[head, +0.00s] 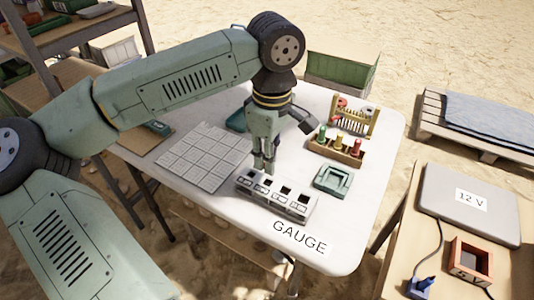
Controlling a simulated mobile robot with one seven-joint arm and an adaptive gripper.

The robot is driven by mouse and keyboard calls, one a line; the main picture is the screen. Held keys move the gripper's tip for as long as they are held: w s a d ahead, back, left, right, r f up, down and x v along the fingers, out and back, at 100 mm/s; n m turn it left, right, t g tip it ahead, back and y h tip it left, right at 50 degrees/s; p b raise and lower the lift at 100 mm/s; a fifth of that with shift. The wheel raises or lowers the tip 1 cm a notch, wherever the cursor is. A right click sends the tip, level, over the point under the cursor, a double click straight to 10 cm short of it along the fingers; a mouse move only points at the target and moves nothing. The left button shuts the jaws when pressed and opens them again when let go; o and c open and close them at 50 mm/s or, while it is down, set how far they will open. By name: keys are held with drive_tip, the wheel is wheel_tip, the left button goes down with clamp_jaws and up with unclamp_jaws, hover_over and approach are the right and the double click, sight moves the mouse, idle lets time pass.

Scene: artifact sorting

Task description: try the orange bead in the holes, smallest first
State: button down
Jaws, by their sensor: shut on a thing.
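The gauge block (279,206), a grey bar with several dark square holes on top, lies near the front edge of the white table. The word GAUGE is printed on the table in front of it. My gripper (263,170) points straight down over the left part of the block. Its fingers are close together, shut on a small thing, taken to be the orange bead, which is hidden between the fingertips. I cannot tell whether the fingertips touch the block or hover just above it. The hole below them is partly covered.
A pale gridded tile (203,157) lies left of the block. A green square tray (332,179) is to the right. Behind it stand a wooden holder (336,151) with coloured pegs and a small rack (355,118). A side table holds a grey 12 V case (470,203).

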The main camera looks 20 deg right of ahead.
drive_tip(key=shift+f+b, duration=0.8)
drive_tip(key=shift+f, duration=0.85)
drive_tip(key=shift+f+b, duration=0.35)
drive_tip(key=shift+b, duration=0.1)
drive_tip(key=shift+f+b, duration=0.15)
drive_tip(key=shift+b, duration=0.55)
idle(0.5)
idle(0.4)
drive_tip(key=c, duration=1.5)
unclamp_jaws()
drive_tip(key=shift+o, duration=0.4)
drive_tip(key=o, duration=0.4)
drive_tip(key=shift+c, duration=0.2)
drive_tip(key=shift+r, duration=0.2)
